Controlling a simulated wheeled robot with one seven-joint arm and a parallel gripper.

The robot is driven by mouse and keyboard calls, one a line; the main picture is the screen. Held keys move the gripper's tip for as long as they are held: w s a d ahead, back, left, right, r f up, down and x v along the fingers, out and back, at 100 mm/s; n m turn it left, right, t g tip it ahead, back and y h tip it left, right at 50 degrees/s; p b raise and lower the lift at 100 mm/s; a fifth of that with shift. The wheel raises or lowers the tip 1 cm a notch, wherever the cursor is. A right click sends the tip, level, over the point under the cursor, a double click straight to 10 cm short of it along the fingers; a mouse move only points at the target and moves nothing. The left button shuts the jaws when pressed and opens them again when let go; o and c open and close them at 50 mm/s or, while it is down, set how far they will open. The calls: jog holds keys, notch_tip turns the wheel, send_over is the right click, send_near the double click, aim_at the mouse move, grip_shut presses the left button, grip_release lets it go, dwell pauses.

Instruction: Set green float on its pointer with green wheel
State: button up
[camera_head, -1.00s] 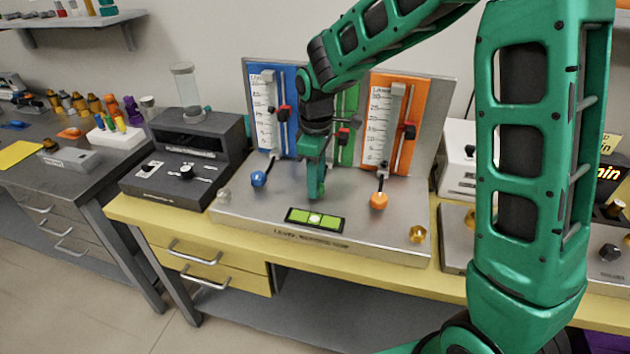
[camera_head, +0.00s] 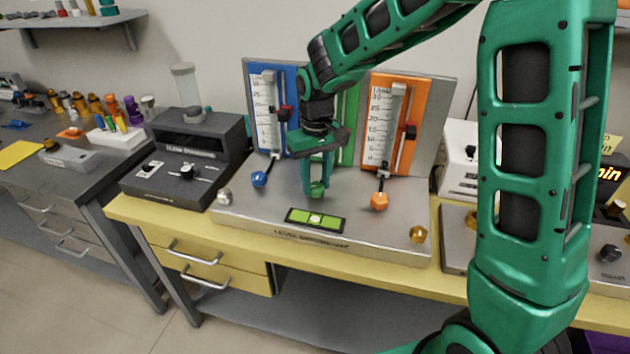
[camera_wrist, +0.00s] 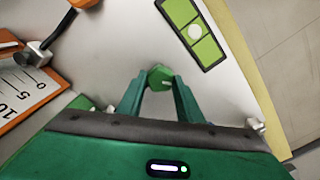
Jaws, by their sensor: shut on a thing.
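My gripper (camera_head: 318,190) is shut on the green wheel (camera_wrist: 160,77), with one finger on each side of it. The wheel also shows in the head view, low between the fingertips (camera_head: 317,189). The green panel (camera_head: 348,118) stands behind my arm, between the blue and orange panels. My arm and gripper hide most of the green panel, so I cannot see the green float or its pointer in the head view. In the wrist view only a small green corner of the panel shows.
The blue panel (camera_head: 264,100) with a blue wheel (camera_head: 259,180) is at left. The orange panel (camera_head: 381,150) with an orange wheel (camera_head: 379,201) is at right. A green bubble level (camera_head: 300,215) lies in front. A brass knob (camera_head: 417,234) is on the base's right corner.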

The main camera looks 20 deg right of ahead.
aim_at(317, 185)
jog(key=shift+w+r+m, duration=0.15)
jog(key=shift+m, duration=0.25)
jog(key=o, duration=1)
jog(key=shift+o, duration=0.2)
notch_tip(317, 185, up, 11)
jog(key=shift+f, duration=0.2)
jog(key=shift+d, duration=0.1)
